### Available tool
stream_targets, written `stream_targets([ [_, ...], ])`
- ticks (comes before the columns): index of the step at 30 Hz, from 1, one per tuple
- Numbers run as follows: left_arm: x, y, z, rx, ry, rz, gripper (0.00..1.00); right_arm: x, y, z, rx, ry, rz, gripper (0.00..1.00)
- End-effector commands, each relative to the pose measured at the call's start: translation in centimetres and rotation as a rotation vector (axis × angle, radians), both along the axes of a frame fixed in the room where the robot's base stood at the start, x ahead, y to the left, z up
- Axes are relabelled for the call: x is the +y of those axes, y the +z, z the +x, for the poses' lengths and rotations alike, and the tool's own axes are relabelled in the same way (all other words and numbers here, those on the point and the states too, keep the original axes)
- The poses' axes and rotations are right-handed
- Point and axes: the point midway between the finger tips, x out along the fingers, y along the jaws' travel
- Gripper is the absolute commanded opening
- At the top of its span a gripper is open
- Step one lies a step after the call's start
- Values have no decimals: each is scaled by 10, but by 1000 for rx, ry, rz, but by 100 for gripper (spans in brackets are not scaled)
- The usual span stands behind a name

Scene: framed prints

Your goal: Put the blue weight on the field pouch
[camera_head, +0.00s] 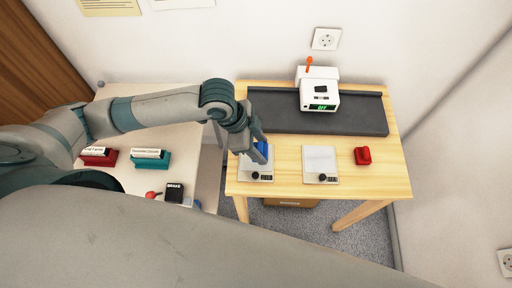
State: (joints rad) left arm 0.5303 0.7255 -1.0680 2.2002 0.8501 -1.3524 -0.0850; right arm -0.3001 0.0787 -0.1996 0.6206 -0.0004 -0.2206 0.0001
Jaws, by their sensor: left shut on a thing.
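The blue weight (262,149) is in the fingers of my left gripper (256,152), which is shut on it. They are over the left white plate with a dark knob (257,176) on the wooden table; whether the weight touches the plate cannot be told. A red holder with a white label (98,157) stands on the pale table at the left. Its label is small and may begin with "Field", so it may mark the field pouch. A teal holder with a label (150,160) stands beside it. My right gripper is not in view.
On the wooden table (292,188) are a second white plate (320,160), a red block (362,155) and a dark belt-like slab (365,115) bearing a white device (319,90) reading "OFF". A black "BRAKE" block (174,192) is on the pale table. A gap separates the tables.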

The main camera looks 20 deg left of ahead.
Motion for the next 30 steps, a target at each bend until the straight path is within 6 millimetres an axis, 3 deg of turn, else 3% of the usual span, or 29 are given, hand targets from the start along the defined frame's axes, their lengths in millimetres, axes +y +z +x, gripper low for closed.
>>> stream_targets([
  [6,14,-10,11,1,0,-1,9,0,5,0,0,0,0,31],
  [19,14,-15,12,1,0,-1,9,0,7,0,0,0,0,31],
  [30,14,-50,11,-1,-1,-1,9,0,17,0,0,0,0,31],
])
